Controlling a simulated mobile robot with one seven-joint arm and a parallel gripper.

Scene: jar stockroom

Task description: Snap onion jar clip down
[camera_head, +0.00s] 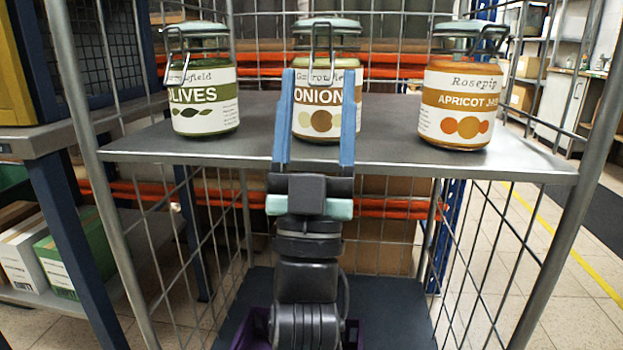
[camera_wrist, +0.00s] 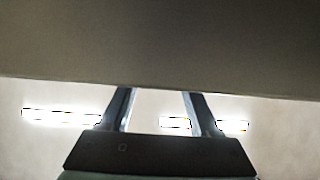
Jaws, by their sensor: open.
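The onion jar (camera_head: 321,120) stands upright at the middle of the grey shelf (camera_head: 250,148), with a white label and a pale lid (camera_head: 345,28). Its wire clip (camera_head: 331,50) shows at the front, by the lid and upper label; I cannot tell whether it is fastened. My gripper (camera_head: 319,75) points up in front of the jar, its two blue fingers apart with the label showing between them. Nothing is held. In the wrist view, the fingers of my gripper (camera_wrist: 158,92) reach up to the edge of a dark surface, which hides the jar.
An olives jar (camera_head: 205,95) stands to the left and an apricot jar (camera_head: 462,100) to the right, with bare shelf between them and the onion jar. Wire mesh sides and metal posts (camera_head: 88,130) frame the shelf. A purple crate (camera_head: 251,328) sits below.

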